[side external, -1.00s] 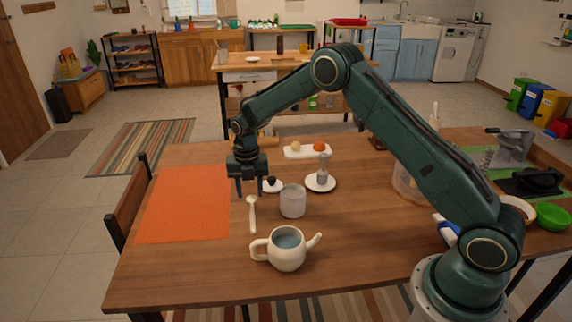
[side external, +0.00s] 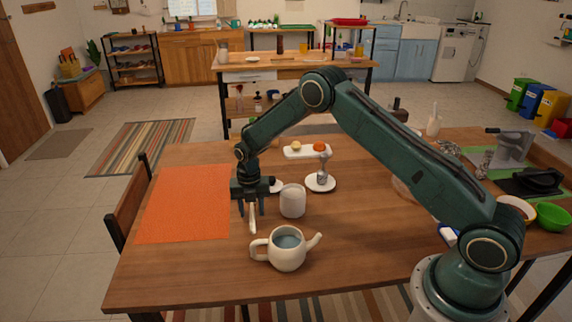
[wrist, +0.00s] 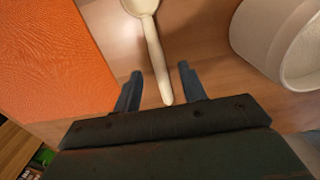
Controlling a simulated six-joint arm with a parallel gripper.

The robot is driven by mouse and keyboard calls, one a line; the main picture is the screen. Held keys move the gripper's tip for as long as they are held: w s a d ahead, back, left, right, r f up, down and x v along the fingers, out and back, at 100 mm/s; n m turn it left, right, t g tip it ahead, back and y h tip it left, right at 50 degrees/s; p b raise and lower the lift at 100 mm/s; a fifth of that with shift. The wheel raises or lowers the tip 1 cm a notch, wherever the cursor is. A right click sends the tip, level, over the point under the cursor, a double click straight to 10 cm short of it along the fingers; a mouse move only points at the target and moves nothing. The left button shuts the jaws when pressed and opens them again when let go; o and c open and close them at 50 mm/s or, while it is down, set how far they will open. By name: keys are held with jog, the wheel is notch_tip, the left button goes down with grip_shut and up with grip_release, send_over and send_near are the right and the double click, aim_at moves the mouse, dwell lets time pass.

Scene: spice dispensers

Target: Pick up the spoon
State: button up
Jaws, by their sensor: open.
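The pale cream spoon (side external: 252,219) lies on the wooden table between the orange mat and the white cup. In the wrist view the spoon (wrist: 155,55) has its bowl at the top and its handle end pointing down between my fingers. My gripper (side external: 251,211) is open and points down over the spoon. In the wrist view the two fingertips (wrist: 160,70) stand apart, one on each side of the handle. In the side view my gripper hides part of the spoon. I cannot tell the exact height of the fingertips above the table.
The orange mat (side external: 187,203) lies to the left. The white cup (side external: 292,201) stands close on the right. A teapot (side external: 286,250) stands in front, and a saucer (side external: 320,183) with a small object is behind the cup. The table front left is clear.

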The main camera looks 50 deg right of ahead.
jog(key=shift+f, duration=0.7)
grip_shut()
